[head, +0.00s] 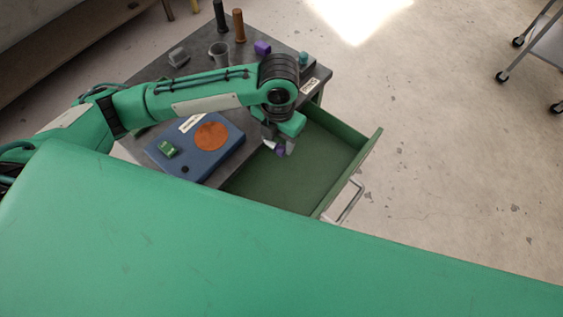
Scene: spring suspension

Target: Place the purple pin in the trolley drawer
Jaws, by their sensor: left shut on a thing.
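The trolley drawer (325,150) is green, pulled open, and its visible floor is bare. My left gripper (278,147) points down over the drawer's inner left part and is shut on the purple pin (280,152). Only a small part of the pin shows below the fingers. I cannot tell whether the pin touches the drawer floor. My right gripper is not in view.
Behind my left arm are a grey cup (218,54), a purple block (262,47) and dark and brown cylinders (239,26).

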